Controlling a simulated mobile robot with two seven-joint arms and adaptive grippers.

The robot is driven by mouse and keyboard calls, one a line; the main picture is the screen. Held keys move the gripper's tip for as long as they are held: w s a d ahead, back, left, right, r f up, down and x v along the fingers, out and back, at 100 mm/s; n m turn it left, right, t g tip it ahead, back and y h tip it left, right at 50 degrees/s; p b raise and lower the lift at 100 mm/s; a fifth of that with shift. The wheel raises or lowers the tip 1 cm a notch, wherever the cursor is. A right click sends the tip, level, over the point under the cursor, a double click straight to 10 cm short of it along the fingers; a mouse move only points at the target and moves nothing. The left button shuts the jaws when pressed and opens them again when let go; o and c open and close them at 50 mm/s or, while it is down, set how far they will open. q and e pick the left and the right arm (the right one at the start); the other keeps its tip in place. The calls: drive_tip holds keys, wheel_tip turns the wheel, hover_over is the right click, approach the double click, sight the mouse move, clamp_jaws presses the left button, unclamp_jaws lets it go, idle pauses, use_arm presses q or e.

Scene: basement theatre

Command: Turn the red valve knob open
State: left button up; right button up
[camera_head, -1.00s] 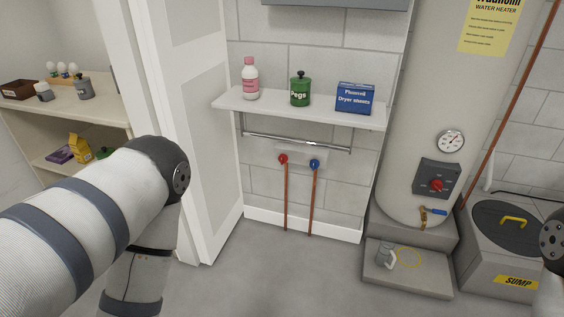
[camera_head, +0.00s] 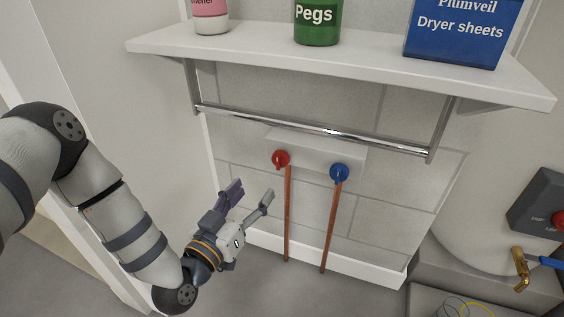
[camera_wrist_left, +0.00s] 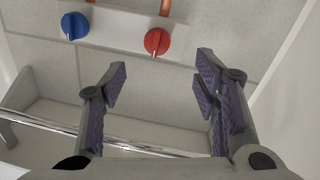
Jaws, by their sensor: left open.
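The red valve knob (camera_head: 281,159) is on a white wall plate (camera_head: 309,152), at the top of a copper pipe. It also shows in the left wrist view (camera_wrist_left: 157,41), ahead of the fingers and between them across the picture, with its raised grip bar slightly tilted. My left gripper (camera_head: 251,190) is open and empty, below and left of the red knob in the head view and apart from it. Its padded fingers also show in the left wrist view (camera_wrist_left: 160,85). My right gripper is not in view.
A blue knob (camera_head: 339,173) sits right of the red one. A chrome rail (camera_head: 315,130) runs just above the plate, under a white shelf (camera_head: 300,60) holding a bottle, a green Pegs tin and a blue box. A water heater stands at right.

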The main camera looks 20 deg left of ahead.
sight(276, 164)
use_arm(q)
drive_tip(key=w+b, duration=0.1)
drive_tip(key=w, duration=0.2)
drive_tip(key=w+d+b, duration=0.1)
drive_tip(key=w, duration=0.2)
drive_tip(key=w+b, duration=0.1)
drive_tip(key=w, duration=0.3)
drive_tip(key=shift+d+r, duration=0.1)
drive_tip(key=shift+d, duration=0.2)
drive_tip(key=shift+w+r, duration=0.15)
drive_tip(key=shift+w, duration=0.35)
drive_tip(key=c, duration=1.2)
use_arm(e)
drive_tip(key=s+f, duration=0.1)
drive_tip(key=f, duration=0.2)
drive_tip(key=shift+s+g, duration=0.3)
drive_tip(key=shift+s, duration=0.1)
